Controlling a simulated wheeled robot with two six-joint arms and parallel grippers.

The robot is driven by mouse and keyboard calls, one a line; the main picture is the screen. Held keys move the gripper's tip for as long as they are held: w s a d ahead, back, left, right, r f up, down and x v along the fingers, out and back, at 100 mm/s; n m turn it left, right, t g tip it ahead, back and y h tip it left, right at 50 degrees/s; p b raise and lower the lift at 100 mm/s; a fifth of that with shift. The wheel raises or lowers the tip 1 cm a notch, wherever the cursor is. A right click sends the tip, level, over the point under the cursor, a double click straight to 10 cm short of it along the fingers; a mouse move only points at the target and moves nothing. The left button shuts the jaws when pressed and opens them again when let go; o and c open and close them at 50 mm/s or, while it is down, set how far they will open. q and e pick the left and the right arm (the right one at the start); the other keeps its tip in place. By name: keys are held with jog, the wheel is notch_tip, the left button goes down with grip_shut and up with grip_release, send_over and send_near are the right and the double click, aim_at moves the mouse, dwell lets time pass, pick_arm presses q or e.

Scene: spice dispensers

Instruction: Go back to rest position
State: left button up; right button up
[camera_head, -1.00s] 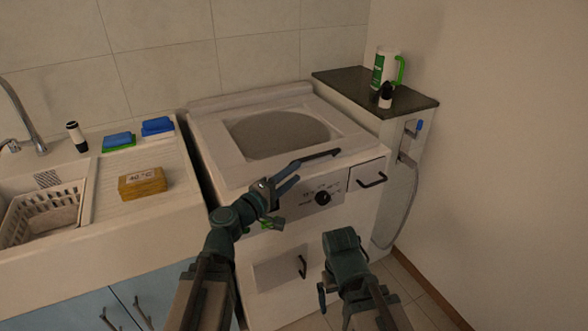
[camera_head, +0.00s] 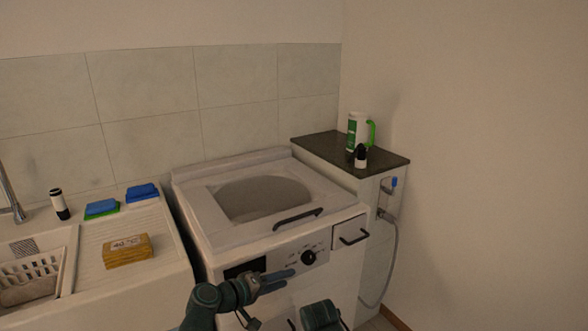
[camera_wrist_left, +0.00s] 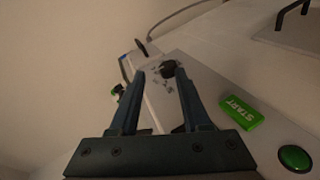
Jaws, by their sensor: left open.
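My left gripper (camera_head: 278,279) is in front of the washing machine's control panel, below its lid handle. In the left wrist view my left gripper (camera_wrist_left: 158,82) has its two fingers apart with nothing held between them. The black dial (camera_wrist_left: 168,69) shows beyond the fingertips, and the green START button (camera_wrist_left: 240,113) lies beside the right finger. The top-loading washing machine (camera_head: 190,205) has its lid shut. Part of my right arm (camera_head: 322,316) shows at the bottom edge of the head view; its fingers are out of frame.
A sink counter (camera_head: 165,225) with a yellow block (camera_head: 127,250), blue-green sponges (camera_head: 102,208) and a dark-capped bottle (camera_head: 59,203) stands on the left. A dark-topped cabinet (camera_head: 325,147) on the right holds a green-and-white container (camera_head: 358,131) and a small bottle (camera_head: 361,157). A hose (camera_head: 391,262) hangs there.

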pick_arm(q)
jog(key=s+a+f+m+g+y, duration=0.5)
jog(key=s+a+f+g+y, duration=0.5)
jog(key=f, duration=0.5)
jog(key=s+d+m+y, duration=0.2)
jog(key=s+d+m, duration=0.2)
jog(key=s+d, duration=0.5)
notch_tip(320, 180, up, 19)
jog(key=w+p, duration=0.1)
jog(key=p, duration=1.7)
jog(key=shift+w+p, duration=0.25)
jog(key=shift+p, duration=0.15)
jog(key=shift+f, duration=0.1)
jog(key=shift+d, duration=0.1)
